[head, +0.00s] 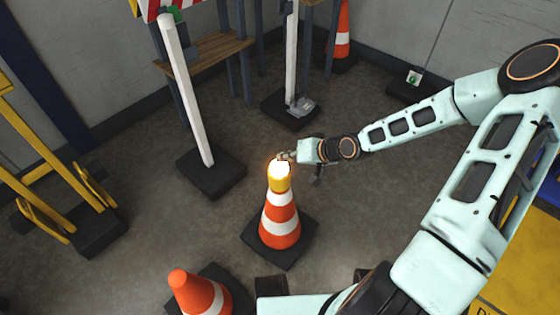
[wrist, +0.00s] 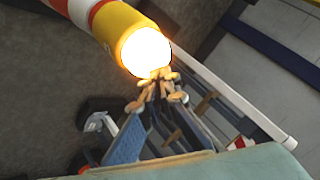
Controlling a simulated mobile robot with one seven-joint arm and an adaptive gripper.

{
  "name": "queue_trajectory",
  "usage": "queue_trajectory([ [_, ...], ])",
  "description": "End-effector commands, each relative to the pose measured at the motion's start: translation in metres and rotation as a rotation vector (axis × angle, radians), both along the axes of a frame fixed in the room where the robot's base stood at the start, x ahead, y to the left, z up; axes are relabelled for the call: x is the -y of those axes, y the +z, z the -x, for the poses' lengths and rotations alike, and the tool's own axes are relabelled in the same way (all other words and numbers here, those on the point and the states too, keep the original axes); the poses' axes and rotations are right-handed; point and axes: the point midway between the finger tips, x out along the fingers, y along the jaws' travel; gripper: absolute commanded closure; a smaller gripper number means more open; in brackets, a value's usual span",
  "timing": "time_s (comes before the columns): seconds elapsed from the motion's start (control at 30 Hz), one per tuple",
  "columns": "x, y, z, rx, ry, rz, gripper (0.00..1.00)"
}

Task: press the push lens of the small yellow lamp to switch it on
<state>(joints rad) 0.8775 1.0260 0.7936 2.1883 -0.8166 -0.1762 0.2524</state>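The small yellow lamp (head: 279,184) sits on top of an orange and white cone (head: 280,221), on a dark square base. Its push lens (head: 279,168) glows bright white-yellow, so the lamp is lit. In the wrist view the lens (wrist: 143,52) glows at the end of the yellow housing (wrist: 112,22). My gripper (head: 285,157) is at the lens, coming from the right in the head view. In the wrist view its fingertips (wrist: 163,74) are together, with nothing visible between them, at the lens edge. The glare hides whether they touch it.
A white post (head: 187,90) on a dark base stands behind left. Another post (head: 292,60) stands farther back. A second cone (head: 199,294) is at the front, and a yellow barrier (head: 45,165) is at the left. Floor around the lamp's cone is mostly clear.

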Motion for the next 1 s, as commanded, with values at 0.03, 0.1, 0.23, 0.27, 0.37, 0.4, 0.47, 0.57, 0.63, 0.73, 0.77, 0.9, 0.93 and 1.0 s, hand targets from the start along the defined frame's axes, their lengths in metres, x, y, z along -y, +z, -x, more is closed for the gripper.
queue_trajectory([
  [0.03, -0.001, -0.01, 0.01, -0.027, 0.006, 0.004, 1.0],
  [0.1, -0.001, -0.01, 0.01, -0.028, 0.008, 0.003, 1.0],
  [0.23, -0.001, -0.01, 0.01, -0.028, 0.008, 0.003, 1.0],
  [0.27, -0.001, -0.01, 0.01, -0.028, 0.008, 0.003, 1.0],
  [0.37, -0.001, -0.01, 0.011, -0.029, 0.009, 0.003, 1.0],
  [0.4, -0.001, -0.01, 0.011, -0.029, 0.009, 0.003, 1.0],
  [0.47, -0.001, -0.01, 0.011, -0.029, 0.009, 0.003, 1.0],
  [0.57, -0.001, -0.01, 0.011, -0.029, 0.009, 0.003, 1.0],
  [0.63, -0.001, -0.012, 0.011, -0.029, 0.009, 0.003, 1.0],
  [0.73, -0.001, -0.015, 0.011, -0.029, 0.009, 0.003, 1.0],
  [0.77, -0.001, -0.016, 0.012, -0.029, 0.009, 0.003, 1.0],
  [0.9, -0.002, -0.023, 0.013, -0.029, 0.009, 0.002, 1.0],
  [0.93, -0.002, -0.024, 0.013, -0.029, 0.009, 0.002, 1.0],
  [1.0, -0.002, -0.025, 0.013, -0.028, 0.01, 0.002, 1.0],
])
